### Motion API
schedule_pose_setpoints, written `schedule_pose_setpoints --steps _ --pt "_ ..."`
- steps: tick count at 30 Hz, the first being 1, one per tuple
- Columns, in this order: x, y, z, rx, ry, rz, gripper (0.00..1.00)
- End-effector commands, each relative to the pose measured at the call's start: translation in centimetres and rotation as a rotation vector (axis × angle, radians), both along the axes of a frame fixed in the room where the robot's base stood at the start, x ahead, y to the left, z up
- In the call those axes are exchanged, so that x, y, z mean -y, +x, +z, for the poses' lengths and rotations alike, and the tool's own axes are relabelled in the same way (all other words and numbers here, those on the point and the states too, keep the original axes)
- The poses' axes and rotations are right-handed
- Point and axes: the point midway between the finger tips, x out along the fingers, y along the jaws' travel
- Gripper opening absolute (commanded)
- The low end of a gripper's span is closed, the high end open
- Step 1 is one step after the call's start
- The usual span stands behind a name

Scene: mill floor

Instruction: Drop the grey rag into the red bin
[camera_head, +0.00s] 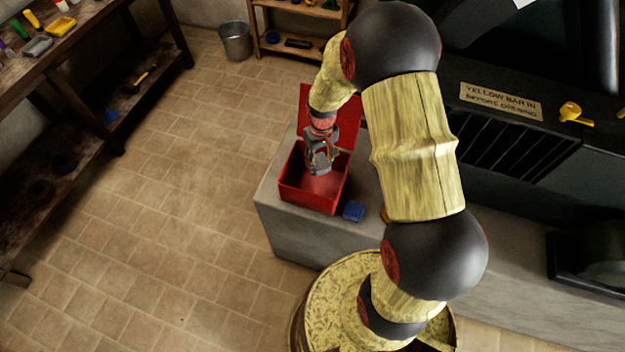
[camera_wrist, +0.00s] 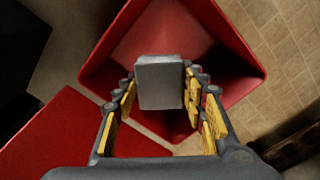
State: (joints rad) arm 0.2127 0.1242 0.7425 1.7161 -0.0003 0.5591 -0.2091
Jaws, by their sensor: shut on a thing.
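The red bin (camera_head: 308,194) stands at the left end of a grey stone counter, with its lid (camera_head: 345,112) raised at the back. My gripper (camera_head: 321,166) points down over the bin's opening. In the wrist view, my gripper (camera_wrist: 160,95) is shut on the grey rag (camera_wrist: 160,78), which looks like a small block between the yellow-padded fingers. The open red bin (camera_wrist: 235,55) lies below the rag, and its lid (camera_wrist: 60,135) shows at lower left. The rag is hard to make out in the head view.
A blue block (camera_head: 353,211) lies on the counter (camera_head: 285,229) just right of the bin. A dark machine with a sign (camera_head: 500,101) and a yellow key-like piece (camera_head: 574,112) stands at right. A wooden workbench (camera_head: 60,50) is at far left, with open tiled floor between.

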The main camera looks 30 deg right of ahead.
Motion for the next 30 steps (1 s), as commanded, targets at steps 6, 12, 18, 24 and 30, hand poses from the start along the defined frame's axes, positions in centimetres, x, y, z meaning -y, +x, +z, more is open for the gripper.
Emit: schedule_pose_setpoints --steps 6,12,18,24,30 --pt "0.0 0.0 0.1 0.001 0.0 0.0 0.46" --pt "0.0 0.0 0.1 0.001 0.0 0.0 0.57" --pt "0.0 0.0 0.1 0.0 0.0 0.0 0.63" --pt "0.0 0.0 0.2 0.001 0.0 0.0 0.63" --pt "0.0 0.2 2.2 0.005 -0.001 0.0 0.63"
